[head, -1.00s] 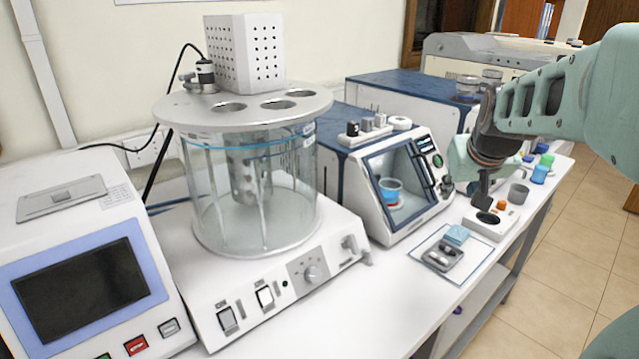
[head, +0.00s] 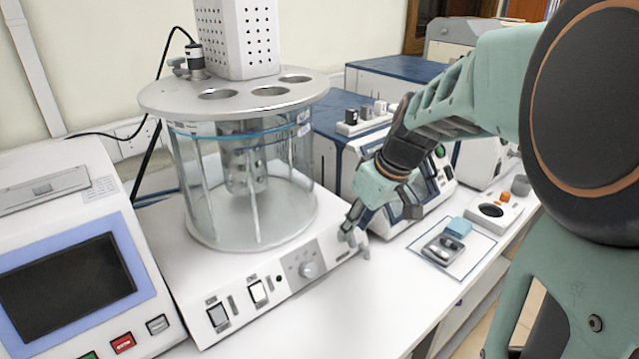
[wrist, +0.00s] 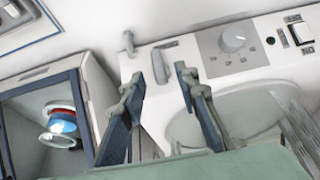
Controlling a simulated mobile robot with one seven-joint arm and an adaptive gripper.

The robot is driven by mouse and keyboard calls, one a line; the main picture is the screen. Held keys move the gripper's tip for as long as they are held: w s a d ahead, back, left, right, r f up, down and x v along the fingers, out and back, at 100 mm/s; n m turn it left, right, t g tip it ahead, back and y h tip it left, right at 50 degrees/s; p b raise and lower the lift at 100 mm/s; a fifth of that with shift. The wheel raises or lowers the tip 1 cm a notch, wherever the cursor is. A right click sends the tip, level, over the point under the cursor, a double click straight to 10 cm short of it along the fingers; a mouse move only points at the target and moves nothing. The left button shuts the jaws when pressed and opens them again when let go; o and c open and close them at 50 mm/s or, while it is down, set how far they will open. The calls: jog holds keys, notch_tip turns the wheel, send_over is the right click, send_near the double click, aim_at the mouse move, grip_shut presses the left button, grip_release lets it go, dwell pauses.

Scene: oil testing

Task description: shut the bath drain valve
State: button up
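The bath is a clear glass cylinder (head: 285,200) under a round metal lid on a white base (head: 225,270). Its drain valve is at the right end of the base front. A small spout (head: 364,246) shows there in the head view, with the rest mostly behind my fingers. In the wrist view the spout (wrist: 128,43) and a short grey handle (wrist: 160,66) stand out from the base edge. My gripper (head: 349,222) is at the valve, pointing down. In the wrist view its fingers (wrist: 161,80) are apart, with the handle near and between their tips. Contact cannot be told.
A dial (head: 308,269) and switches (head: 258,291) are on the base front. A blue-and-white tester (head: 432,185) with a window stands close right of my gripper. A small tray (head: 440,250) lies on the bench. The bench front (head: 350,305) is clear.

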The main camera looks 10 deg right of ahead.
aim_at(351, 238)
jog(key=shift+x, duration=1.7)
grip_shut()
